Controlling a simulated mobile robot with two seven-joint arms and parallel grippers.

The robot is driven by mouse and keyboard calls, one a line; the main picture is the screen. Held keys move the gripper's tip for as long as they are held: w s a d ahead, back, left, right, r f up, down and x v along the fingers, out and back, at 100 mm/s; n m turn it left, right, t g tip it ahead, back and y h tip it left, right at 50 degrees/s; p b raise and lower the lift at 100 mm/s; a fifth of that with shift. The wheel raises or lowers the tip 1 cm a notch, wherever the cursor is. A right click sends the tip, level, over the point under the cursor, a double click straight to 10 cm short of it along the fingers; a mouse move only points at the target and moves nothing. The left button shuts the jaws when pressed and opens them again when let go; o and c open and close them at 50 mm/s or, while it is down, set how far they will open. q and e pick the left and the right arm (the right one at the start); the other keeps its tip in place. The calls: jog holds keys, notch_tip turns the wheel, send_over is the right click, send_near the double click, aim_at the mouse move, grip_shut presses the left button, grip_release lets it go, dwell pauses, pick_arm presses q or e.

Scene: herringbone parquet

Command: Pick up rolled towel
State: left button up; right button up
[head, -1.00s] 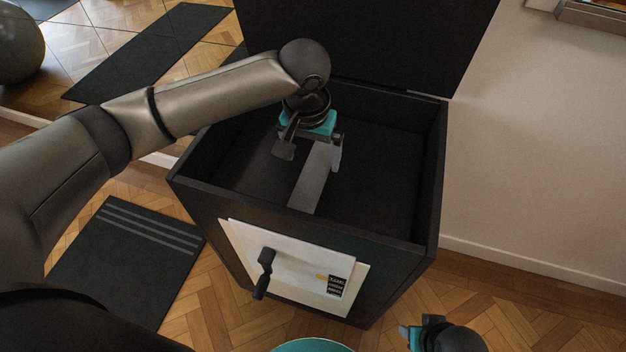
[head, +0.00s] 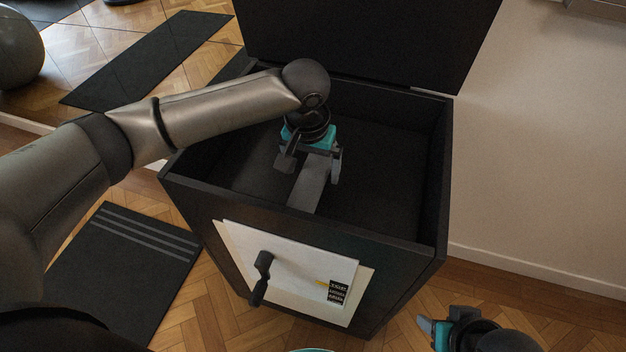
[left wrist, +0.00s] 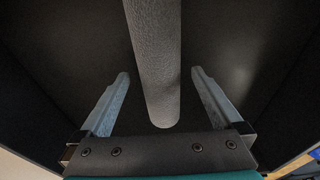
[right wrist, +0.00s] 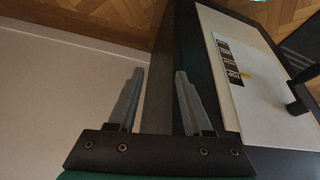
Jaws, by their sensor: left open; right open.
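The rolled towel (head: 309,186) is a grey roll lying inside the black open-topped box (head: 385,232). It also shows in the left wrist view (left wrist: 157,55), running from the top edge down between the fingers. My left gripper (head: 309,170) is inside the box, above the near end of the roll. Its fingers (left wrist: 158,90) are open, one on each side of the towel, with a gap on both sides. My right gripper (head: 430,330) is outside the box at the lower right. In the right wrist view it (right wrist: 158,75) is open and empty.
The box's raised black lid (head: 370,40) stands at the back. A pale panel (head: 290,270) with a dark handle (head: 262,275) is on its front. A white wall (head: 540,150) is at right. Dark mats (head: 125,265) and a grey ball (head: 20,45) lie at left.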

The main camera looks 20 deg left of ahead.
pick_arm(q)
jog(key=shift+w+f+b, duration=0.15)
jog(key=shift+f+b, duration=0.2)
jog(key=shift+f, duration=0.35)
pick_arm(e)
jog(key=shift+s+r, duration=0.15)
jog(key=shift+r, duration=0.85)
pick_arm(q)
grip_shut()
